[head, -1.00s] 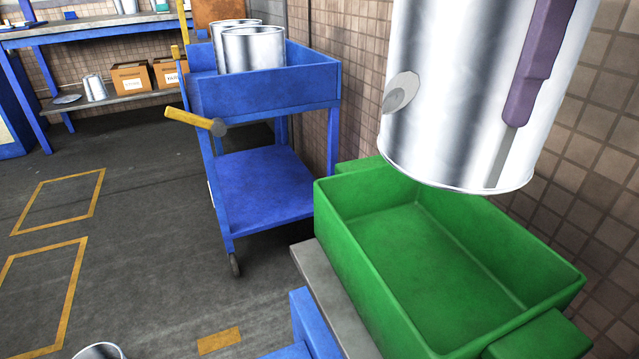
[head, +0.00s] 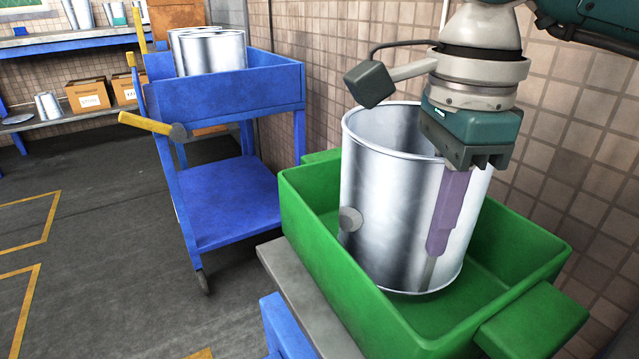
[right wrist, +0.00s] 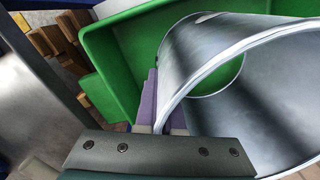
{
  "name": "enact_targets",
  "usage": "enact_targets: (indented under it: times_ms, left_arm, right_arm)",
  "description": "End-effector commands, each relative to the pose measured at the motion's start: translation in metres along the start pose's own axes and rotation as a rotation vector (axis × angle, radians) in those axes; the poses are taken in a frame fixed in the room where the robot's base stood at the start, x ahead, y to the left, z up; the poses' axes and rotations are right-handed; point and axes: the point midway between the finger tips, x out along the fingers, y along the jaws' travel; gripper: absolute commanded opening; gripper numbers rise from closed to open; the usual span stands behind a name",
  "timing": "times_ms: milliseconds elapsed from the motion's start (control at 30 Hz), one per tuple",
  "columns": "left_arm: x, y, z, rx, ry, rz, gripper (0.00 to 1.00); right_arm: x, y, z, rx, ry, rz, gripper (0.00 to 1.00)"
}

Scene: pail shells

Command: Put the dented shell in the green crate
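A shiny metal shell (head: 385,200), open at the top, stands nearly upright inside the green crate (head: 325,262). A small round disc shows on its side; I cannot make out a dent from here. My right gripper (head: 446,215) is shut on the shell's right wall from above, with one purple finger outside it and the other hidden. I cannot tell whether the shell's base touches the crate floor. The right wrist view shows the shell's rim (right wrist: 172,98) at the purple fingers, with the green crate (right wrist: 115,62) beyond. My left gripper is not in view.
A blue cart (head: 228,88) stands left of the crate, with metal shells (head: 212,55) in its top tray and a yellow-handled hammer (head: 145,123) at its side. A tiled wall (head: 330,60) rises close behind the crate. Open floor lies left.

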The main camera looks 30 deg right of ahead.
Motion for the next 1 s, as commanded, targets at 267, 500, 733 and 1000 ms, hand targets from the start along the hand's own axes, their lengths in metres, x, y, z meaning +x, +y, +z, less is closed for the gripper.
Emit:
enact_targets:
  times_ms: [267,500,733,1000]
  left_arm:
    - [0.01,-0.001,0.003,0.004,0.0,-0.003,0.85]
    - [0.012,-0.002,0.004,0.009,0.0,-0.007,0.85]
    - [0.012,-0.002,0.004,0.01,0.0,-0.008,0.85]
    - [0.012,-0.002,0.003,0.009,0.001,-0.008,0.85]
  right_arm:
    - [0.033,0.0,0.0,0.0,0.0,-0.001,0.0]
    - [0.035,0.0,0.0,0.0,0.0,-0.001,0.0]
    - [0.035,0.0,0.0,0.0,0.0,0.001,0.24]
    - [0.035,0.0,0.0,0.0,0.0,0.001,0.35]
